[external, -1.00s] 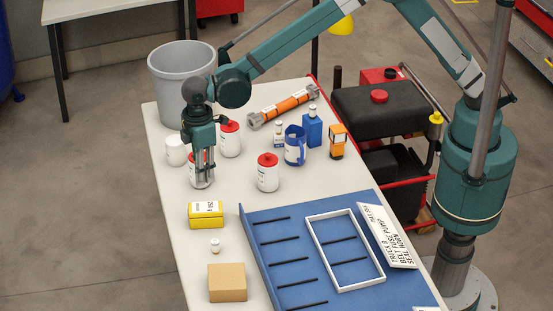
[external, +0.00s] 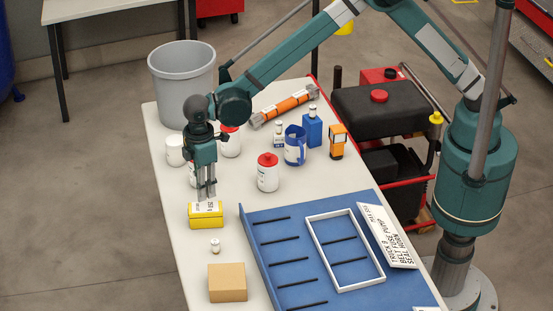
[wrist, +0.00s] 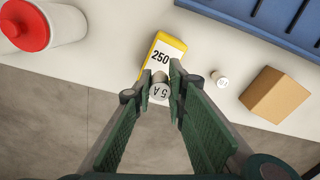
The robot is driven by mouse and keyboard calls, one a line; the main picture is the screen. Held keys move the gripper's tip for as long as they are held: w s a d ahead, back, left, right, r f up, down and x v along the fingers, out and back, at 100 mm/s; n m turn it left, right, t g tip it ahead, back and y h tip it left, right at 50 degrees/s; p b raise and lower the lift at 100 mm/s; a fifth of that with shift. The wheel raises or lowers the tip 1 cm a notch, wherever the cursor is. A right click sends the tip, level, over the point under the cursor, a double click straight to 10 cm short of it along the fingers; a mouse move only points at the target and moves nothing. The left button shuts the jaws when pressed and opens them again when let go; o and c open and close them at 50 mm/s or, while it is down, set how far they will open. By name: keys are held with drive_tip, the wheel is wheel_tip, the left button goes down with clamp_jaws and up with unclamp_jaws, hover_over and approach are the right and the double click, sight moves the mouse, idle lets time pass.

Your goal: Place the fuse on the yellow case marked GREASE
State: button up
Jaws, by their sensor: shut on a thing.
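My gripper (external: 206,194) is shut on a small pale cylinder marked "5 A", the fuse (wrist: 159,92), seen between the fingertips in the wrist view. In the external view the fingers point down over the yellow case (external: 206,219), and the fuse cannot be made out clearly. The yellow case also shows in the wrist view (wrist: 171,42), just beyond the fingertips, with "250" on its white label. The word GREASE cannot be read. Whether the fuse touches the case cannot be told.
A small white cylinder (external: 215,246) and a cardboard box (external: 227,283) stand in front of the case. A blue tray (external: 262,235) lies to the right. Red-lidded white jars (external: 268,175), a white jar (external: 174,150) and a grey bin (external: 181,75) stand behind.

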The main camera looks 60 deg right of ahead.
drive_tip(key=shift+f, duration=0.1)
drive_tip(key=shift+f, duration=1.8)
drive_tip(key=shift+f+b, duration=0.1)
drive_tip(key=shift+b, duration=0.2)
drive_tip(key=o, duration=0.8)
wheel_tip(320, 180, up, 12)
drive_tip(key=shift+r+p, duration=0.15)
drive_tip(key=shift+p, duration=0.5)
